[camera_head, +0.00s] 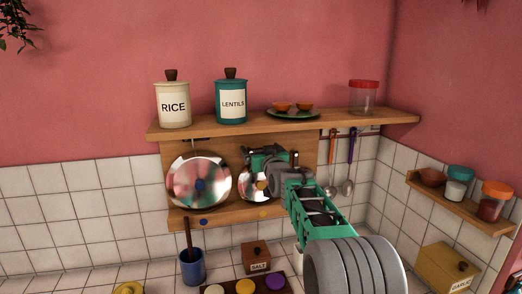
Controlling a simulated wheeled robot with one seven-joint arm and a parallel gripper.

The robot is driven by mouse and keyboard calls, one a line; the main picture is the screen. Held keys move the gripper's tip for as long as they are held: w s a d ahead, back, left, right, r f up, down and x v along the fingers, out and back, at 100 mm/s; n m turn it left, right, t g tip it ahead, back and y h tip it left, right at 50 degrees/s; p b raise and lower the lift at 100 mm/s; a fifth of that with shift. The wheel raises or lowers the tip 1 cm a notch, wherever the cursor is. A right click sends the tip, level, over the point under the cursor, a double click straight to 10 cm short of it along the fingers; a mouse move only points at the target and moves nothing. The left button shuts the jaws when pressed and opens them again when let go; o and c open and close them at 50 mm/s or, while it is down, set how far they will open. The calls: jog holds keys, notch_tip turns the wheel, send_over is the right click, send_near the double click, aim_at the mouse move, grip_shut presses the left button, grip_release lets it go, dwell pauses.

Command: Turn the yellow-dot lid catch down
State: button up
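A shiny round lid (252,188) leans on the wooden back board, above a yellow dot (263,214) on the lower ledge. My gripper (262,156) is in front of the upper part of this lid and covers much of it. The yellow-dot catch is not visible; the area above the lid is hidden behind my gripper. I cannot see clearly whether the fingers are apart or touch anything. A larger shiny lid (214,186) stands to the left, above a blue dot (203,222). A thin catch-like piece (194,145) shows above it.
The upper shelf (290,125) holds a rice canister (173,107), a lentils canister (231,104), a green plate with small bowls and a red-lidded jar (363,98). Ladles hang at right. Below are a blue pot (192,268) and a salt box (256,258).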

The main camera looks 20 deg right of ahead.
jog(key=c, duration=1.9)
jog(key=shift+d+f, duration=0.1)
